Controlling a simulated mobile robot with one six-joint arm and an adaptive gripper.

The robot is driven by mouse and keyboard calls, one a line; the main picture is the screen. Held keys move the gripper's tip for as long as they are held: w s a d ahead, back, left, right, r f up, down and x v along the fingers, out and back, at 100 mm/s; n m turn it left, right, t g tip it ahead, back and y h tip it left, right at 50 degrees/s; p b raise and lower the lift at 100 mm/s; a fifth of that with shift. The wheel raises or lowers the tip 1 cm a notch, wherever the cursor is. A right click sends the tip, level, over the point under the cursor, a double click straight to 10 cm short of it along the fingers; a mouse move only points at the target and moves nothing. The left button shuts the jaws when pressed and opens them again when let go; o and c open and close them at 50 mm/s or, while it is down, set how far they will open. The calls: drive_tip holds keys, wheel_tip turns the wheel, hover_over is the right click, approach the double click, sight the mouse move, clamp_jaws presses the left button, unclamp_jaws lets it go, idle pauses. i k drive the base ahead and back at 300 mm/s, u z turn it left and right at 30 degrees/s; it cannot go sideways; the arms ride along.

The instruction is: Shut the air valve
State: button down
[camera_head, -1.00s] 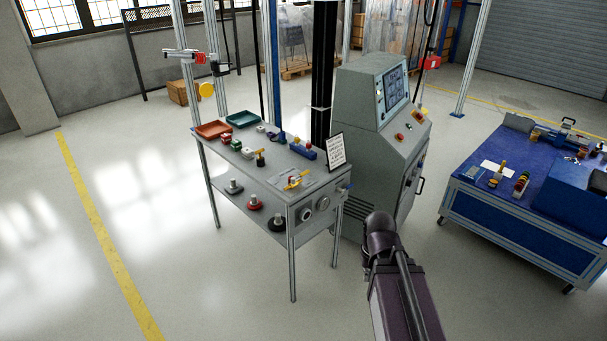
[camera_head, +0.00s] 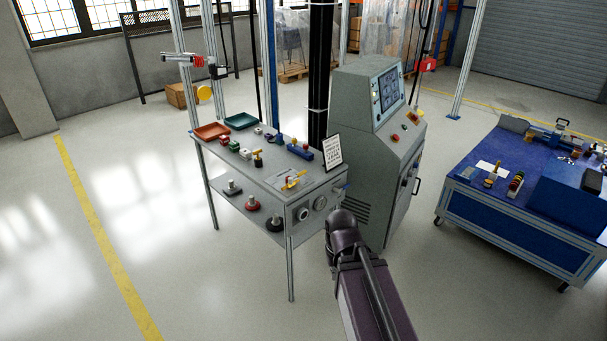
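The grey bench (camera_head: 262,178) stands left of the console. A small yellow-handled fitting (camera_head: 292,181) lies on its front right part, and another yellow-and-black piece (camera_head: 258,158) stands behind it. I cannot tell at this size which part is the air valve or how its handle is set. Round fittings (camera_head: 303,213) sit in the bench's end panel. My dark arm rises from the bottom edge and ends in a rounded joint just right of the bench's front end. The fingers of my gripper do not show.
A grey console (camera_head: 367,130) with a screen stands right of the bench. A blue-topped cart (camera_head: 478,203) with tools is at the right. Slim metal posts (camera_head: 187,95) rise behind the bench. The floor at left is open, with a yellow line (camera_head: 95,215).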

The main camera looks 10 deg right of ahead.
sight(290, 180)
drive_tip(key=z, duration=0.05)
drive_tip(key=i, duration=1)
drive_tip(key=u, duration=0.05)
